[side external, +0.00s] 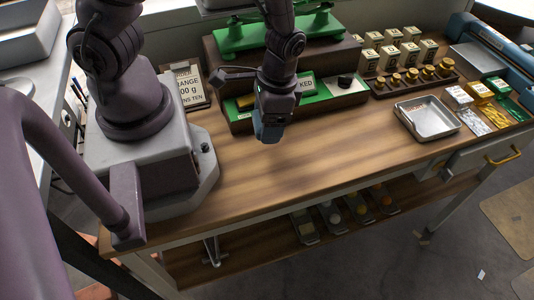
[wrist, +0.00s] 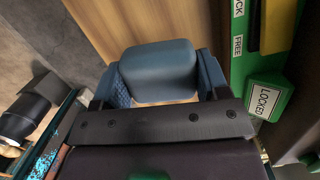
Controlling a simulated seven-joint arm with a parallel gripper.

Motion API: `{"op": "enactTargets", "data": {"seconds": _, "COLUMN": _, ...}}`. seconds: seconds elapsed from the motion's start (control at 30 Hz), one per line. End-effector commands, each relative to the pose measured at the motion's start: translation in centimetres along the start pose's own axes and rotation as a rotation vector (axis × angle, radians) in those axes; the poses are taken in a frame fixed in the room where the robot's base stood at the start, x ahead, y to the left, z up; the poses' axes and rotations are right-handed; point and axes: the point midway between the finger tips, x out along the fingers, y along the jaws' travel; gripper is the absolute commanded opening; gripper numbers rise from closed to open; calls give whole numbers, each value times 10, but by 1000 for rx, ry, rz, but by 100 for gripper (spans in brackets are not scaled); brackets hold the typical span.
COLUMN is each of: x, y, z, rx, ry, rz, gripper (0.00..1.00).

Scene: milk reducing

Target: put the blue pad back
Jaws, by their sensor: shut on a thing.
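The blue pad (wrist: 158,68) is a rounded, slate-blue block in the wrist view. My gripper (wrist: 160,84) is shut on it, with one blue-grey finger at each side. In the side external view my gripper (side external: 272,128) hangs pointing down over the wooden bench (side external: 300,175), just in front of the green panel (side external: 315,92). Its lower end is blue-grey there, and I cannot tell pad from fingers. The gap between pad and bench is hard to judge. The green panel carries a "LOCKED" plate (wrist: 262,101), also partly visible in the side external view (side external: 306,84).
A black knob (side external: 345,80) stands on the panel. A green scale (side external: 245,38) is behind it. A sign (side external: 190,86) stands to the left. A metal tray (side external: 428,118) and a rack of brass weights (side external: 412,76) are right. The bench front is clear.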

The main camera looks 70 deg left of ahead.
Motion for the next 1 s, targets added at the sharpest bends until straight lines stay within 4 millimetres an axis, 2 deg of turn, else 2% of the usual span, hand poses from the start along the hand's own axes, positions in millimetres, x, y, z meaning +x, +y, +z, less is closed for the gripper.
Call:
{"op": "enactTargets", "data": {"seconds": 0.1, "x": 3, "y": 0, "z": 4, "rx": -136, "ry": 6, "rz": 15, "gripper": 38}}
{"op": "enactTargets", "data": {"seconds": 0.2, "x": 12, "y": 0, "z": 1, "rx": -164, "ry": 9, "rz": 14, "gripper": 38}}
{"op": "enactTargets", "data": {"seconds": 0.33, "x": 32, "y": 0, "z": -1, "rx": -167, "ry": 4, "rz": 14, "gripper": 38}}
{"op": "enactTargets", "data": {"seconds": 0.57, "x": 53, "y": 0, "z": -6, "rx": -160, "ry": 8, "rz": 14, "gripper": 38}}
{"op": "enactTargets", "data": {"seconds": 0.73, "x": 75, "y": -1, "z": -9, "rx": -160, "ry": 7, "rz": 14, "gripper": 38}}
{"op": "enactTargets", "data": {"seconds": 1.0, "x": 81, "y": 0, "z": -11, "rx": -157, "ry": 12, "rz": 14, "gripper": 38}}
